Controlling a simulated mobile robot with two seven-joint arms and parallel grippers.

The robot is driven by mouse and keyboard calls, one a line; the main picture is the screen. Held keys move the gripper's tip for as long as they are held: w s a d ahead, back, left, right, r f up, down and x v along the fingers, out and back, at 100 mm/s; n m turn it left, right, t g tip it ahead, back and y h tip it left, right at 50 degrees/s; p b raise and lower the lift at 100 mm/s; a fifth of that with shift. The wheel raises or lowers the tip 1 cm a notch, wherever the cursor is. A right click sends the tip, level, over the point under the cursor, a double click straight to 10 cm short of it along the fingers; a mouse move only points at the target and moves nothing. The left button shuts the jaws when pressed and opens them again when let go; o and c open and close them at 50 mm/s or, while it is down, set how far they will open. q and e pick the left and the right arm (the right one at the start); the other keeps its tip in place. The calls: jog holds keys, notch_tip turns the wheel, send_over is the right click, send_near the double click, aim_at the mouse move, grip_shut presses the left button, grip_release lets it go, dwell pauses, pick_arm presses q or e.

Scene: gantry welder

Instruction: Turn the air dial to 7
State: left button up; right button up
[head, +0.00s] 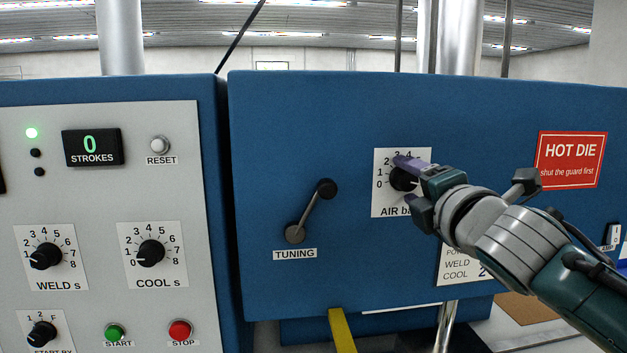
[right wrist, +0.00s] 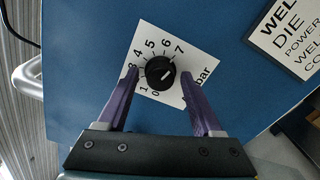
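The air dial is a round black knob (head: 402,180) on a white scale plate on the blue cabinet in the head view. In the right wrist view the knob (right wrist: 160,73) shows whole, with numbers 0 to 7 around it. A short white mark is on its face; I cannot tell surely which number it points to. My right gripper (head: 408,181) is at the dial and covers part of its plate and label. In the wrist view its purple fingers (right wrist: 160,75) stand apart, one on each side of the knob, with gaps visible. My left gripper is out of view.
A tuning crank (head: 310,212) projects left of the dial. The control panel (head: 100,205) with weld and cool dials and buttons is farther left. A red HOT DIE sign (head: 571,160) is to the right. A yellow bar (head: 341,330) shows below.

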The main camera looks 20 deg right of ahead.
jog(key=shift+o, duration=0.2)
jog(key=shift+s, duration=0.1)
jog(key=shift+s+a+f, duration=0.1)
jog(key=shift+s, duration=0.15)
jog(key=b+v, duration=0.2)
jog(key=v, duration=0.7)
jog(key=shift+b, duration=0.3)
jog(key=shift+a, duration=0.1)
